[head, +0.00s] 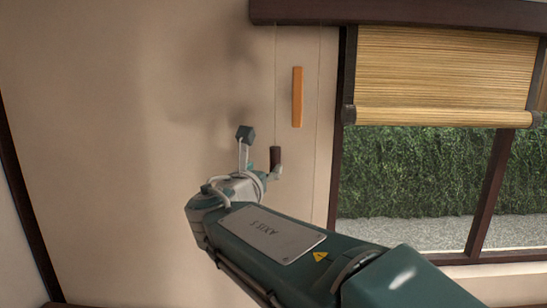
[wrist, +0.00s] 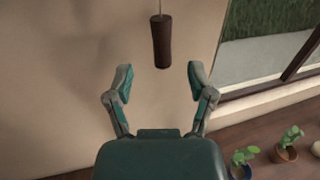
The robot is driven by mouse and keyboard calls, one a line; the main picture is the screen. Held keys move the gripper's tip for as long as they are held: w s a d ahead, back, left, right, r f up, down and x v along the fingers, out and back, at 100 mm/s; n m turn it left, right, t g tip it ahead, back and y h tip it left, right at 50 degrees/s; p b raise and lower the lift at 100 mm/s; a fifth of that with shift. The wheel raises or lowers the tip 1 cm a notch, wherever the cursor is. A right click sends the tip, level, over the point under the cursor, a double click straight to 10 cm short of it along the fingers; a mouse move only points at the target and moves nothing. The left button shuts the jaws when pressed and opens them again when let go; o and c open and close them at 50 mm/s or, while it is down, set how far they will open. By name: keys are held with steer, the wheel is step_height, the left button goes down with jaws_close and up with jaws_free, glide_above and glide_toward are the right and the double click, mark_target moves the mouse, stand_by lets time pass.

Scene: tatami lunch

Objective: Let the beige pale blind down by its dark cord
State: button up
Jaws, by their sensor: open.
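The beige blind (head: 440,75) hangs in the upper part of the window at the right of the head view, its rolled lower edge above a hedge. A thin cord drops along the wall left of the window and ends in a dark brown pull (head: 275,158). The pull also shows in the wrist view (wrist: 161,42), hanging upright, beyond and roughly between my fingertips. My gripper (wrist: 158,82) is open and empty, its two fingers apart. In the head view my gripper (head: 262,155) is by the pull, partly hidden by my wrist.
An orange strip (head: 297,97) is upright on the wall right of the cord. Small potted plants (wrist: 287,146) stand on the wooden floor or ledge at lower right in the wrist view. A dark window frame (head: 488,190) is at the right. The wall to the left is bare.

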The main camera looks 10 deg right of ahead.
mark_target(273, 158)
steer(key=x, duration=0.8)
steer(key=shift+w+d, duration=0.1)
steer(key=shift+w, duration=0.1)
steer(key=shift+c, duration=0.3)
jaws_close()
